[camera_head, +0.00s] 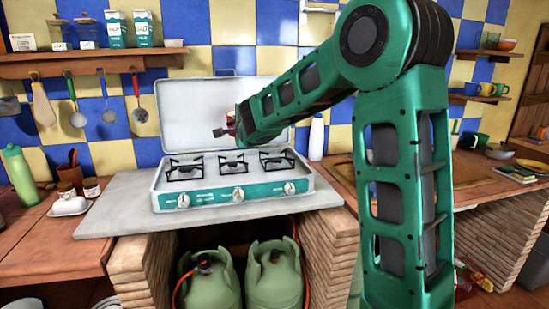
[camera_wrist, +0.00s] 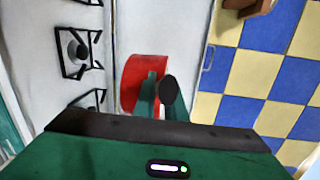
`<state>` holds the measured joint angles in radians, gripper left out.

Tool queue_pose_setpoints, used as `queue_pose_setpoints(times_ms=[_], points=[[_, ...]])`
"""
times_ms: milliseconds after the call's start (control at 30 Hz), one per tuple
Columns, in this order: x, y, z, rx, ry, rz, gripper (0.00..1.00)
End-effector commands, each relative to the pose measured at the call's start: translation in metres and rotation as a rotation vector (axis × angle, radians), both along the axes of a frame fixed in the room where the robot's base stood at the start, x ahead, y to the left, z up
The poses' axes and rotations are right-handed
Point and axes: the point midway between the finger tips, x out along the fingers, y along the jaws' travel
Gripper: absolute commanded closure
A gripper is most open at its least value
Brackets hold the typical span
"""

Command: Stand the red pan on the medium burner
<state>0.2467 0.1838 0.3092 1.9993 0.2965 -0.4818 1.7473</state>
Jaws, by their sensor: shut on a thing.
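The red pan (camera_wrist: 131,82) shows in the wrist view as a curved red wall in front of the white stove lid. My gripper (camera_wrist: 158,92) is shut on the pan, with a black rounded end beside the fingers. In the head view, my gripper (camera_head: 228,130) is above the stove, in front of its raised lid. Only a small red bit of the pan (camera_head: 231,117) shows there; my arm hides the rest. The stove (camera_head: 226,197) has burners at left (camera_head: 185,169), middle (camera_head: 233,164) and right (camera_head: 277,160). I cannot clearly tell which is medium. No pan rests on them.
The stove's white lid (camera_head: 190,112) stands open behind the burners. A white bottle (camera_head: 316,138) stands right of the stove. Utensils hang at left below a shelf (camera_head: 90,65). Gas cylinders (camera_head: 275,275) stand under the counter (camera_head: 115,219).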

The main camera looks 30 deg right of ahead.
Motion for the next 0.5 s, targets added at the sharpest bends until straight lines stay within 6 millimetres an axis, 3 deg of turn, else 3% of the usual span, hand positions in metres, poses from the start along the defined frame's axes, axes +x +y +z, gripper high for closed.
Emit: queue_pose_setpoints(times_ms=[100,300,500], points=[[-0.002,-0.014,0.002,-0.001,-0.004,-0.015,1.00],[-0.003,-0.024,0.002,-0.001,-0.004,-0.025,1.00],[-0.004,-0.047,-0.011,-0.002,-0.003,-0.031,1.00]])
